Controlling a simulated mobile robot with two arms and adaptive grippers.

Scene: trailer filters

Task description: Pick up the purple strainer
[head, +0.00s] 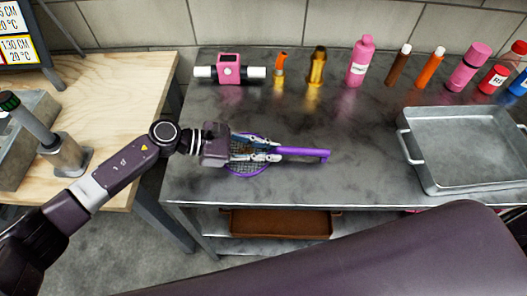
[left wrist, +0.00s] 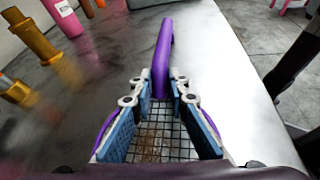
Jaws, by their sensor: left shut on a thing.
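The purple strainer (head: 305,152) is at the left part of the dark metal table, its handle pointing right and its mesh bowl under my left gripper. My left gripper (head: 274,151) reaches over the bowl from the left and is shut on the strainer near where the handle begins. In the left wrist view, the strainer (left wrist: 164,48) has its handle running away from me between the fingertips (left wrist: 160,88), with the wire mesh below the blue finger pads. The fingers hide part of the rim. I cannot tell whether it is clear of the tabletop. My right gripper is out of view.
A metal tray (head: 409,158) with handles sits on the right of the table (head: 365,185). A pink device (head: 229,70) and several bottles and tubes, including a pink bottle (head: 360,62), line the back. A wooden table (head: 110,75) stands left. The table's middle is clear.

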